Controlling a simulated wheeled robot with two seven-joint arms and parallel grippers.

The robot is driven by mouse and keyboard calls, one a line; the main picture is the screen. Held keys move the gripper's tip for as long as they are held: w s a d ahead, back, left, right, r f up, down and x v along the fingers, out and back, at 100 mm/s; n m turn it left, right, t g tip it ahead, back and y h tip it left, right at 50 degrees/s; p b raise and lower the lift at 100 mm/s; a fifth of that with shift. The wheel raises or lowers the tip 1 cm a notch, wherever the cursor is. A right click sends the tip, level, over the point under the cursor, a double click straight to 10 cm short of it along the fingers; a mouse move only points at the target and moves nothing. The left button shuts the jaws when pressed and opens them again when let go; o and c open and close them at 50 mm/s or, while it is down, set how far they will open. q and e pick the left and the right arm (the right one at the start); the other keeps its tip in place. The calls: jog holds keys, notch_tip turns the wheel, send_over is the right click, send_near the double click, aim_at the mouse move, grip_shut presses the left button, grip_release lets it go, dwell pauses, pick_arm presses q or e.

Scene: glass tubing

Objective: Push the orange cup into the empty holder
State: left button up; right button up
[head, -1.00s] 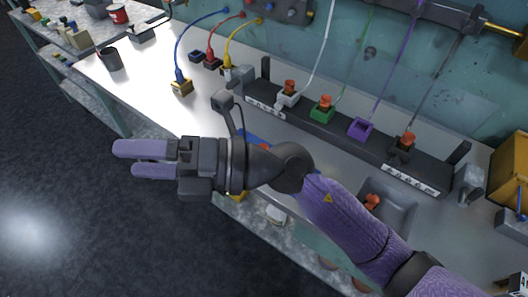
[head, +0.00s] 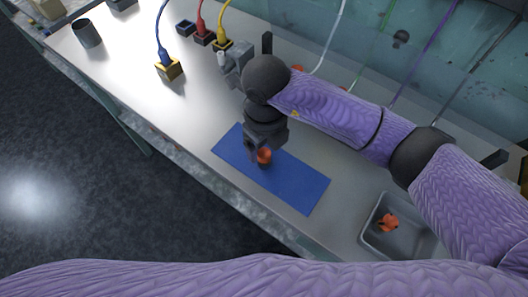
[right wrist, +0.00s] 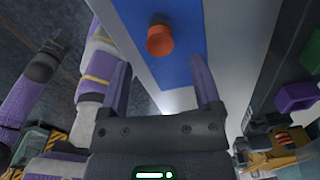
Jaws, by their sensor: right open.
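The orange cup (head: 264,156) stands on a blue mat (head: 300,188) on the workbench. In the right wrist view the orange cup (right wrist: 160,38) shows ahead of my right gripper (right wrist: 160,64), roughly centred between the spread purple fingers and apart from them. In the head view my right gripper (head: 261,146) points down over the mat, close above the cup; its fingers are mostly hidden. The purple holder (right wrist: 297,97) looks empty in the right wrist view, near the green holder (right wrist: 313,48). In the head view my right arm hides most of the holder rack.
A grey tray (head: 365,240) with orange pieces (head: 388,222) lies right of the mat. A yellow block (head: 169,69) with a blue cable and a dark cup (head: 87,33) stand at the left. The bench's front-left surface is clear.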

aim_at(264, 153)
notch_tip(264, 153, down, 5)
jog(key=shift+w+a+r+b, duration=0.1)
jog(key=shift+w+a+b, duration=0.05)
jog(key=shift+b, duration=0.3)
grip_shut()
